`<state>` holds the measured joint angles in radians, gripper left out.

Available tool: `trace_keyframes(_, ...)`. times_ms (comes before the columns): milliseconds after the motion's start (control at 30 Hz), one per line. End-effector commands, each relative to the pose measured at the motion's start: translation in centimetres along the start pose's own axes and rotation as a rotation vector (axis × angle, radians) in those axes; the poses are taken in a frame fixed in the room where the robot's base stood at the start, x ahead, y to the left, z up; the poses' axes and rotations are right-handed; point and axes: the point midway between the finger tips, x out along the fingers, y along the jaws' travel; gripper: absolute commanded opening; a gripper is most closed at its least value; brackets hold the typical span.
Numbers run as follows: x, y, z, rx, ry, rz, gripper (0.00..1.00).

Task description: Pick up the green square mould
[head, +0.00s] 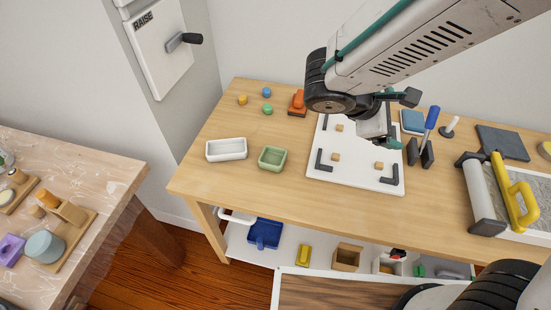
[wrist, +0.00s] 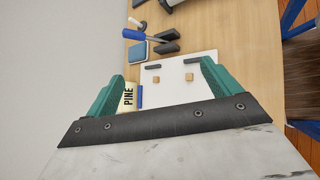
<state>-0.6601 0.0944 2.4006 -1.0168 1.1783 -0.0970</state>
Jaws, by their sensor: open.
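The green square mould (head: 272,158) is a small open tray near the front left of the wooden table in the head view. It stands upright, just right of a white rectangular mould (head: 226,150). My gripper (head: 392,122) is above the white board, well to the right of the green mould and apart from it. In the wrist view my gripper (wrist: 161,72) has its teal fingers spread wide with nothing between them. The green mould does not show in the wrist view.
The white board (head: 336,170) carries small wooden blocks and black corner pieces. Orange and blue knobs and an orange clamp (head: 298,103) lie behind the mould. A yellow-handled tool (head: 513,190) lies at the right. A PINE-labelled item (wrist: 129,98) is by a finger. Table around the mould is clear.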

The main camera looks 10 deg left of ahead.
Motion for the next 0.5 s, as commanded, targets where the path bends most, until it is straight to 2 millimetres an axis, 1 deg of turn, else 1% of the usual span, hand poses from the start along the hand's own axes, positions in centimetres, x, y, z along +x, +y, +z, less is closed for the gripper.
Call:
trace_keyframes(33,-0.6,0.3,-3.4,-0.126,-0.006,0.09,0.89)
trace_keyframes(67,-1.0,0.5,-5.2,-0.193,-0.009,0.144,0.89)
trace_keyframes(100,-1.6,0.5,-7.7,-0.283,-0.011,0.218,0.89)
trace_keyframes(167,-2.6,0.3,-11.6,-0.416,-0.011,0.329,0.89)
trace_keyframes(200,-3.3,-0.1,-14.2,-0.501,-0.01,0.401,0.89)
trace_keyframes(267,-4.4,-1.1,-17.8,-0.622,-0.008,0.505,0.89)
trace_keyframes(300,-5.1,-1.9,-20.1,-0.694,-0.005,0.57,0.89)
trace_keyframes(400,-6.6,-4.1,-24.7,-0.845,0.002,0.704,0.89)
trace_keyframes(500,-7.5,-6.0,-27.7,-0.944,0.007,0.794,0.89)
